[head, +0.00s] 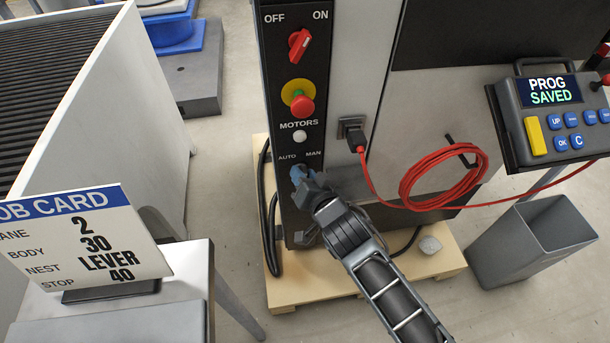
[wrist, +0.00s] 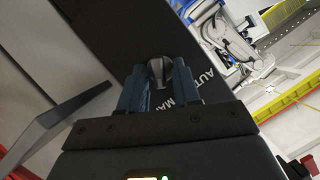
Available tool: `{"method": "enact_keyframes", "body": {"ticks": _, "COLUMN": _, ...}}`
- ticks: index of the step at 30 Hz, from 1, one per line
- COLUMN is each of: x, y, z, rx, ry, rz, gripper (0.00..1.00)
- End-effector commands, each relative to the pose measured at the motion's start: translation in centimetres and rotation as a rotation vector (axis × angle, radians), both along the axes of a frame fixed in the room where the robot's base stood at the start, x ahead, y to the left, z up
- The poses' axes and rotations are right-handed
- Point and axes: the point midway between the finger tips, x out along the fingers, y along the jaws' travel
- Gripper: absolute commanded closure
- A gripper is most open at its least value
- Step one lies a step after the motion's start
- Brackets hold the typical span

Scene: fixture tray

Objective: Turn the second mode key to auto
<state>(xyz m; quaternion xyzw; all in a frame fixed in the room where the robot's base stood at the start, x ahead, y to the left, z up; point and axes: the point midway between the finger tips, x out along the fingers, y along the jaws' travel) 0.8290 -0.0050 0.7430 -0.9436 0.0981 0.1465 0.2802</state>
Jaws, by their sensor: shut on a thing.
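A black control panel (head: 275,65) stands upright in the head view. A key switch low on it has AUTO printed at its upper left and MAN at its upper right. My gripper (head: 298,175) is at this switch, its blue fingers covering most of it. In the wrist view, my gripper (wrist: 160,88) is shut with its two fingers on either side of the grey mode key (wrist: 158,70). Part of the AUTO and MAN lettering shows at the right of the fingers. The fingers hide which label the key points to.
Above the key are a red OFF/ON switch (head: 299,45), a red stop button (head: 301,105) and a white button (head: 299,136). A coiled red cable (head: 440,177) hangs to the right, plugged into the cabinet. A pendant (head: 550,115), grey bin (head: 535,240) and job card (head: 85,235) stand around.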

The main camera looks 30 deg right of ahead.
Motion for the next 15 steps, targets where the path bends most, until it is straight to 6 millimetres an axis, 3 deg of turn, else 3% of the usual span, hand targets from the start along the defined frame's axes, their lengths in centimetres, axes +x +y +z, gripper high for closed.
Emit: {"method": "enact_keyframes", "body": {"ticks": 15, "x": 0.05, "y": 0.11, "z": -0.16, "rx": -0.161, "ry": 0.051, "rz": -0.001, "gripper": 0.99}}
